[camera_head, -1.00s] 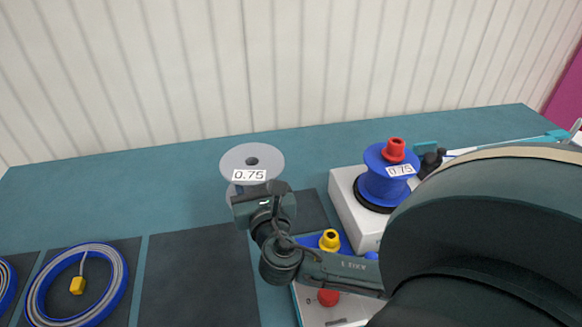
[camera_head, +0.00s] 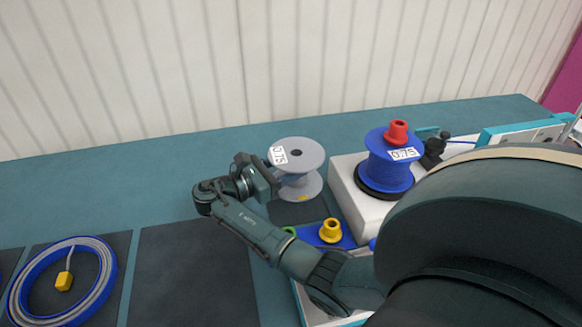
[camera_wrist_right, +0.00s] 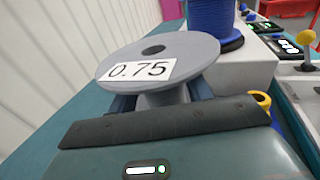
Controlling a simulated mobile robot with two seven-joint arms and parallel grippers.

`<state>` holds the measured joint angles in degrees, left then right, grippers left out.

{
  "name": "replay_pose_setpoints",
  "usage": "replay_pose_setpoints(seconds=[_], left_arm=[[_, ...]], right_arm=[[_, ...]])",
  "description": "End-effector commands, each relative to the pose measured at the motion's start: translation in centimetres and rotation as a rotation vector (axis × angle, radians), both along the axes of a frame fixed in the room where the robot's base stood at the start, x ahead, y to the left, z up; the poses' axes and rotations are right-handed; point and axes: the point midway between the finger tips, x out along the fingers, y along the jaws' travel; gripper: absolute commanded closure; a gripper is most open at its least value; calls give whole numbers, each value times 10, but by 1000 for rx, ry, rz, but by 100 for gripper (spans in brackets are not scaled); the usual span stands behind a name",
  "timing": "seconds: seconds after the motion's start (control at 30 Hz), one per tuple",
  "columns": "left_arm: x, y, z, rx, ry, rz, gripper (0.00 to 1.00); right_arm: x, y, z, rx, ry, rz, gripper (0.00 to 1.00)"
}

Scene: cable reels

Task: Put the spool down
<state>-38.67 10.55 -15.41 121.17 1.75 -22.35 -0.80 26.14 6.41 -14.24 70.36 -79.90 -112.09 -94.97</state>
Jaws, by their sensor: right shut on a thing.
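The grey spool (camera_head: 313,155) with a white "0.75" label is right of centre in the head view, close to the white box. It also shows large in the wrist view (camera_wrist_right: 188,50). My right gripper (camera_head: 272,180) comes at it from the left and is shut on its core, between the two flanges. In the wrist view the gripper's fingers (camera_wrist_right: 160,100) lie below the upper flange, partly hidden by it. The lower flange is over or on the dark mat; I cannot tell whether it touches. My left gripper is not in view.
A blue spool (camera_head: 385,165) with a red knob (camera_head: 397,132) stands on the white box (camera_head: 345,182) just right of the grey spool. A yellow knob piece (camera_head: 331,231) is in front. A blue-grey cable coil (camera_head: 100,285) lies at left. The teal table (camera_head: 120,190) is clear behind.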

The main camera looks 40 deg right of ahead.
Motion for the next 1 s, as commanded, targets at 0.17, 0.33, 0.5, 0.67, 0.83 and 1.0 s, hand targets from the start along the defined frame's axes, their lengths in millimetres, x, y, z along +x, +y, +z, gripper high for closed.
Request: replay_pose_setpoints(seconds=[0.17,0.33,0.5,0.67,0.83,1.0], left_arm=[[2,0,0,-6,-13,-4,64],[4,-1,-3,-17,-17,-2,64],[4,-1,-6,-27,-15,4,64],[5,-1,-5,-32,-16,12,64],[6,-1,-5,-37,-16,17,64],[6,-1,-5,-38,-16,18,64]], right_arm=[[0,0,-24,-1,-2,2,82],[0,0,-46,-1,1,3,82],[0,0,-63,0,-2,3,82],[0,0,-63,-1,-3,3,82],[0,0,-65,0,-2,3,82],[0,0,-65,0,-2,3,40]])
